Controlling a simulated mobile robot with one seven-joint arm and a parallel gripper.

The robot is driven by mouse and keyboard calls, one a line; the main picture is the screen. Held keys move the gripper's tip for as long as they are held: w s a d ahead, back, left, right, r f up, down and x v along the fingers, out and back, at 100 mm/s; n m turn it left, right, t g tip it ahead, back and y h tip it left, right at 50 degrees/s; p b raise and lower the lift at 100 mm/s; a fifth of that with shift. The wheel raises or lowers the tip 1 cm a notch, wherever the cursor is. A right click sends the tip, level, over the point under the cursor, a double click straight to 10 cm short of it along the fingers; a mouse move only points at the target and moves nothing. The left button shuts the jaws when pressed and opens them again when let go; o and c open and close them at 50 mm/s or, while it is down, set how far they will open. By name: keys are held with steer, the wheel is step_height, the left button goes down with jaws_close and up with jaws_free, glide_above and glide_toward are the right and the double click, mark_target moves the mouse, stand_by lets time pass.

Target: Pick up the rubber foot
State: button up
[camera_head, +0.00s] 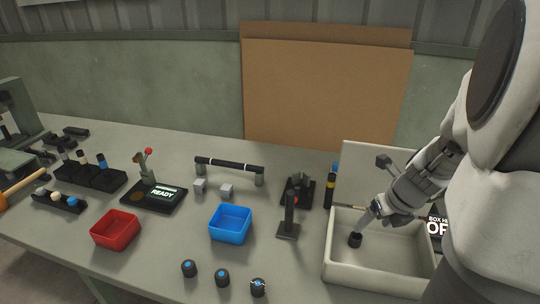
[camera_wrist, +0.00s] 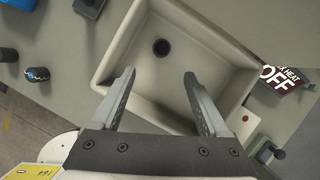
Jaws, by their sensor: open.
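A small black round piece, which looks like the rubber foot (camera_head: 355,240), stands in the pale open-topped bin (camera_head: 375,285) at the right of the table. In the wrist view the rubber foot (camera_wrist: 161,47) is on the bin (camera_wrist: 205,28) floor, beyond the fingertips and roughly in line with the gap between them. My gripper (camera_head: 372,214) is over the bin, just above and right of the foot in the head view. In the wrist view my gripper (camera_wrist: 159,74) is open with nothing between its fingers.
Bin walls surround the foot. A black sign (camera_head: 437,226) stands right of the bin. A black upright stand (camera_head: 289,220) is to its left, with a blue tray (camera_head: 230,224) and red tray (camera_head: 115,230) farther left. Black caps (camera_head: 222,277) line the front edge.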

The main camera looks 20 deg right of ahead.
mark_target(358, 234)
steer(key=b+x, duration=0.1)
steer(key=x, duration=0.5)
steer(key=b+x, duration=0.1)
steer(key=x, duration=0.5)
steer(key=shift+w+d, duration=0.15)
steer(key=shift+w, duration=0.1)
jaws_close()
steer(key=shift+r, duration=0.1)
steer(key=shift+r, duration=0.5)
steer(key=v, duration=0.4)
steer(key=shift+w+d+p, duration=0.2)
steer(key=shift+w+p, duration=0.1)
steer(key=shift+p, duration=0.1)
steer(key=s+d+r, duration=0.1)
steer(key=s+r, duration=0.2)
steer(key=s, duration=0.2)
steer(key=s+r+p, duration=0.1)
steer(key=s+r, duration=0.2)
steer(key=s, duration=0.2)
steer(key=shift+s+d+r, duration=0.15)
steer(key=shift+s+d, duration=0.2)
steer(key=shift+d, duration=0.05)
